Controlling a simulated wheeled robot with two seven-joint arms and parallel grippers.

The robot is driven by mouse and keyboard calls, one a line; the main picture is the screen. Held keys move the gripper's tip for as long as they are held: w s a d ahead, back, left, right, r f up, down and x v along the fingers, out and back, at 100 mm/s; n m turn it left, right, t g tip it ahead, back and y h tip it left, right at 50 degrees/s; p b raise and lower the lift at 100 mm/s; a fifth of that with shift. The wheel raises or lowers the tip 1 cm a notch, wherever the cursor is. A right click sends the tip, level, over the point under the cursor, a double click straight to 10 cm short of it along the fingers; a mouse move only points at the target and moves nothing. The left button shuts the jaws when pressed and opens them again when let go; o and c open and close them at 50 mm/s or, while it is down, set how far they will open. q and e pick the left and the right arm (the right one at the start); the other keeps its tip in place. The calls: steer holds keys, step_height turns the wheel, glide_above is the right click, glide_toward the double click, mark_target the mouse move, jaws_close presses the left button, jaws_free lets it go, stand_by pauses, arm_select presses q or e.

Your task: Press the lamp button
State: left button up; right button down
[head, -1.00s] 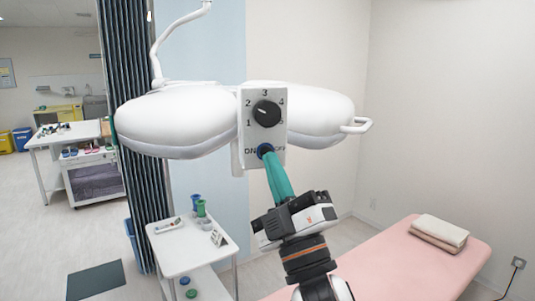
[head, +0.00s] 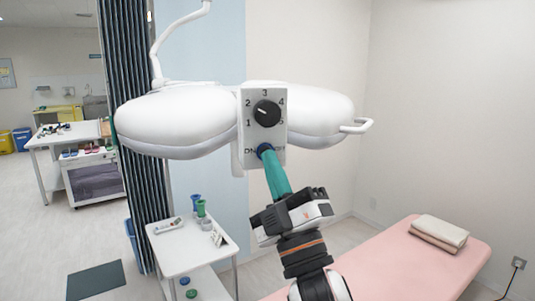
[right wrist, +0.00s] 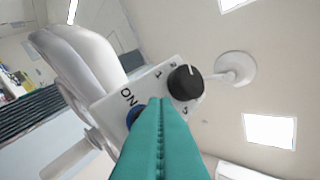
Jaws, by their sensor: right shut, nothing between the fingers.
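The white lamp (head: 180,122) hangs on its arm, with a pale control panel (head: 249,128) at its middle. The panel has a black dial (head: 267,113) with numbers and, below it, a blue button (head: 262,148) between the ON and OFF marks. My right gripper (head: 266,153) is shut and empty, its teal fingers pointing up at the button. The fingertips overlap the button in the head view. In the right wrist view the fingers hide much of the blue button (right wrist: 132,112); whether they touch it I cannot tell. My left gripper is not in view.
A pink bed (head: 400,265) with folded towels (head: 438,232) stands at the lower right. A white trolley (head: 180,258) with cups and a remote stands at the lower left. A dark curtain (head: 135,60) hangs behind the lamp's left side.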

steer(key=shift+w+a, duration=0.1)
steer(key=shift+w, duration=0.3)
steer(key=shift+s, duration=0.1)
stand_by(0.4)
steer(key=shift+s+d, duration=0.25)
steer(key=shift+s, duration=0.5)
steer(key=s+d+p, duration=0.1)
steer(key=s, duration=0.4)
steer(key=shift+s+d, duration=0.35)
steer(key=shift+s, duration=0.05)
